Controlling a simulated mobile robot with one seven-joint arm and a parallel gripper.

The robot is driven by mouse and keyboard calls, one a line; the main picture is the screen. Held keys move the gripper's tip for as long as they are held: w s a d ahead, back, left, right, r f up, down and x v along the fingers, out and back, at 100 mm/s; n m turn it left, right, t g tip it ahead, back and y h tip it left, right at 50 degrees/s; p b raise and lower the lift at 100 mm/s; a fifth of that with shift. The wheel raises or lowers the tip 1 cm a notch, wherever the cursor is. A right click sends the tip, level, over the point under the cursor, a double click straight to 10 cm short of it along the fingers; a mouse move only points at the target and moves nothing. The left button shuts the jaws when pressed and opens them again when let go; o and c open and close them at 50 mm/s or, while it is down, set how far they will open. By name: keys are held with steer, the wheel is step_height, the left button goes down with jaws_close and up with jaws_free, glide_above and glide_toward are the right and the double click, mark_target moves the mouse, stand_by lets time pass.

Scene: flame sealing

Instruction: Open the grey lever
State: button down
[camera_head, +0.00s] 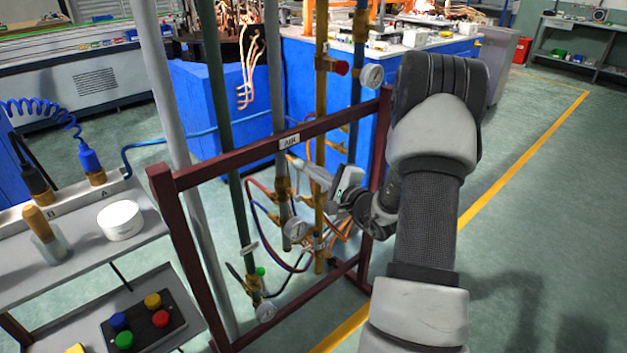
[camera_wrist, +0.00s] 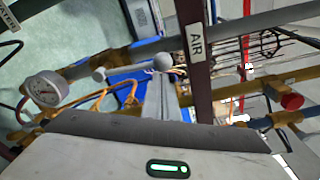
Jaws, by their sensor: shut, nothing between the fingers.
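The grey pipe (camera_head: 276,90) stands inside the dark red frame and carries a brass valve (camera_head: 283,188). In the wrist view this pipe (camera_wrist: 225,30) crosses the upper part, with a brass valve (camera_wrist: 115,60) on it. A small grey round knob (camera_wrist: 100,75) sits at that valve. A grey ball (camera_wrist: 162,60) shows just beyond my fingertips; I cannot tell for sure whether it is the lever's end, or whether my fingers touch it. My gripper (camera_head: 312,170) is shut and empty, pointing left towards the valve. It also shows in the wrist view (camera_wrist: 160,90).
The dark red frame (camera_head: 230,155) with its AIR label (camera_head: 289,142) is close to my gripper. Open floor (camera_head: 530,200) lies to the right.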

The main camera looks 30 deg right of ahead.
steer(key=shift+s+a+r+b, duration=0.1)
steer(key=shift+a+b, duration=0.25)
steer(key=shift+a, duration=0.25)
stand_by(0.3)
steer(key=s+d+f, duration=0.1)
steer(key=s+d, duration=0.5)
steer(key=s, duration=0.4)
steer(key=shift+s+b, duration=0.15)
steer(key=shift+b, duration=0.2)
